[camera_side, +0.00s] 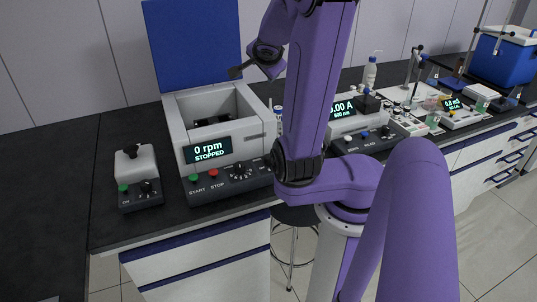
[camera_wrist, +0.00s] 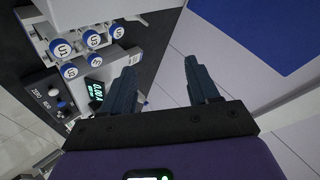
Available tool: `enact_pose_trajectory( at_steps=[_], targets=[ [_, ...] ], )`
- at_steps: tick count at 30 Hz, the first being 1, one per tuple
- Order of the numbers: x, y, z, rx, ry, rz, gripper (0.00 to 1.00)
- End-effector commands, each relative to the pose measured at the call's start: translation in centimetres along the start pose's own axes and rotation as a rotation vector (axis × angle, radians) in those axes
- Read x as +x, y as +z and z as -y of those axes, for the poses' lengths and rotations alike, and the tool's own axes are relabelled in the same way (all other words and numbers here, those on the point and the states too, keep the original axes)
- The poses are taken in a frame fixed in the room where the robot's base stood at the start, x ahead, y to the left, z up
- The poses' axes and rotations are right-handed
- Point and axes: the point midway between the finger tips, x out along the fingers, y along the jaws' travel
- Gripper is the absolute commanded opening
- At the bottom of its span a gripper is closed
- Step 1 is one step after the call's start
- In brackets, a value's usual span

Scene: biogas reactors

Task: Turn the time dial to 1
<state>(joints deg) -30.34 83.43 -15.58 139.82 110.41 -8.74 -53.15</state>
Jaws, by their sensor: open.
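The centrifuge (camera_side: 172,125) stands left of centre in the side view with its blue lid (camera_side: 192,40) raised. Its screen (camera_side: 207,150) reads "0 rpm STOPPED". Its front panel has a green START button, a red STOP button and a black dial (camera_side: 239,172) with white marks around it. The dial's label and setting are too small to read; my arm may cover the panel's right end. In the wrist view my gripper (camera_wrist: 162,82) is open and empty.
A small mixer (camera_side: 138,175) with its own knob stands left of the centrifuge. A photometer (camera_side: 360,125) is right of my arm. Blue-capped vials (camera_wrist: 90,40) show in the wrist view. The dark bench (camera_side: 65,190) is clear at far left.

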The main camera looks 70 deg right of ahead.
Motion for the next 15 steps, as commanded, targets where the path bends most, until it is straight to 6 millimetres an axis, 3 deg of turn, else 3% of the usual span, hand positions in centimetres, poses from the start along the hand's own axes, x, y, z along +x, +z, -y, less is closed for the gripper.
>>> enact_pose_trajectory(
  at_steps=[5, 15],
  targets=[
    [-2.1, 3.2, -3.0, -0.180, 0.172, 0.040, 0.60],
    [-7.2, 9.8, -8.7, -0.493, 0.434, 0.313, 0.60]
  ],
)
